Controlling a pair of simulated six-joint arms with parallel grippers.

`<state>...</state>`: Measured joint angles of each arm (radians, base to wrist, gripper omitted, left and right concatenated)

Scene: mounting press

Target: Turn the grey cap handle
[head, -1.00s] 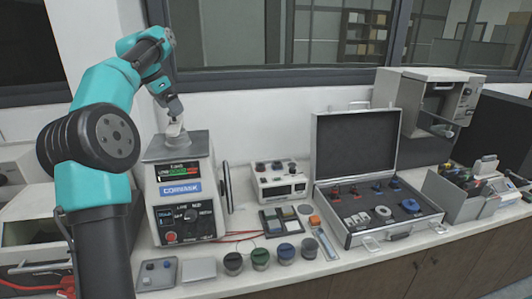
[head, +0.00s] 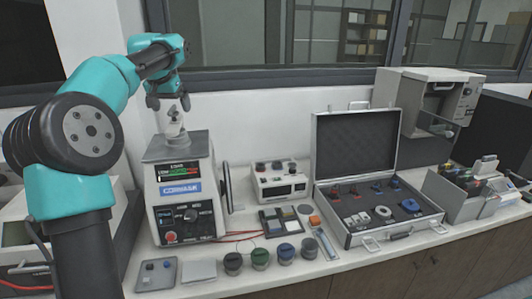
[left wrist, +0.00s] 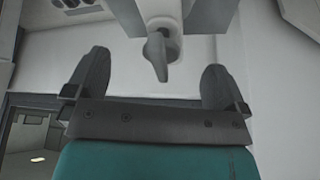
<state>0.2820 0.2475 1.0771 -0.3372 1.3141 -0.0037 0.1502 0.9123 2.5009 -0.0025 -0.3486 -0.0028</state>
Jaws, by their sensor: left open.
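The mounting press (head: 185,190) stands on the bench at the left of the head view, with a small screen and a control panel on its front. The grey cap handle (head: 174,118) sticks up from its top. My left gripper (head: 168,105) is open above and around the press top. In the left wrist view the handle (left wrist: 155,55) hangs between the two spread dark fingers of the gripper (left wrist: 158,85), apart from both. My right gripper does not show.
A small white device (head: 280,182) and an open case (head: 400,218) stand to the right of the press. Several round pots, one of them green-topped (head: 260,257), line the bench front. A window and wall rise behind.

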